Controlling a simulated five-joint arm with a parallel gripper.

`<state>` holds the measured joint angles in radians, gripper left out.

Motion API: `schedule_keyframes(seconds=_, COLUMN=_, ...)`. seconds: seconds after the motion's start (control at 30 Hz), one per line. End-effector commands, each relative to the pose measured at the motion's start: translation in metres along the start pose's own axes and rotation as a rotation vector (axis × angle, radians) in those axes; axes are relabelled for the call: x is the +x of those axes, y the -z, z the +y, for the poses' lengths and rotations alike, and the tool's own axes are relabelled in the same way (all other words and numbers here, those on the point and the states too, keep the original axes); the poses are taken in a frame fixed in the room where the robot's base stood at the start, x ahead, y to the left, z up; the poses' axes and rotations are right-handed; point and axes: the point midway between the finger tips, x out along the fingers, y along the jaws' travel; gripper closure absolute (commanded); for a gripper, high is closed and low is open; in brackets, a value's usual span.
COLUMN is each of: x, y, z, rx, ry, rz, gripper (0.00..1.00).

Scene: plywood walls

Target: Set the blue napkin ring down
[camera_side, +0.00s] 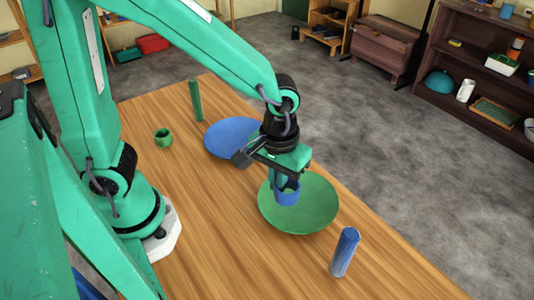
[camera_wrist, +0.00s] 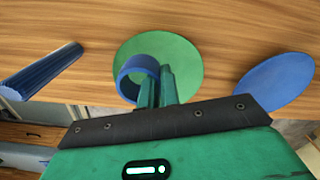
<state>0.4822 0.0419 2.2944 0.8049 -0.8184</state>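The blue napkin ring (camera_side: 287,197) is at the tip of my gripper (camera_side: 287,184), in front of the green plate (camera_side: 312,214) in the side view. In the wrist view my gripper's fingers (camera_wrist: 157,82) are close together at the right side of the blue ring (camera_wrist: 122,80), apparently pinching its wall. The green plate (camera_wrist: 187,62) lies behind the ring there. The ring seems held above the plate, but the gap is hard to judge. Part of the ring is hidden by the fingers.
A blue rolled napkin (camera_side: 345,252) stands upright near the table's right edge. A blue plate (camera_side: 225,140) lies behind the green plate. A green napkin ring (camera_side: 163,138) and an upright green roll (camera_side: 195,101) stand farther left. The front of the wooden table (camera_side: 255,265) is clear.

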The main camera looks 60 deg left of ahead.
Motion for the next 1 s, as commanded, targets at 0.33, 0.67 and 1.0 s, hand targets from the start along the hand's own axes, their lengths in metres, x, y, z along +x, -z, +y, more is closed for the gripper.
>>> schedule_keyframes(seconds=0.33, x=-0.004, y=0.046, z=-0.055, rx=-0.329, ry=0.000, rz=0.000, gripper=1.00)
schedule_keyframes(seconds=0.67, x=-0.007, y=0.076, z=-0.112, rx=-0.630, ry=0.000, rz=0.000, gripper=1.00)
schedule_keyframes(seconds=1.0, x=-0.010, y=0.089, z=-0.151, rx=-0.824, ry=-0.001, rz=0.001, gripper=1.00)
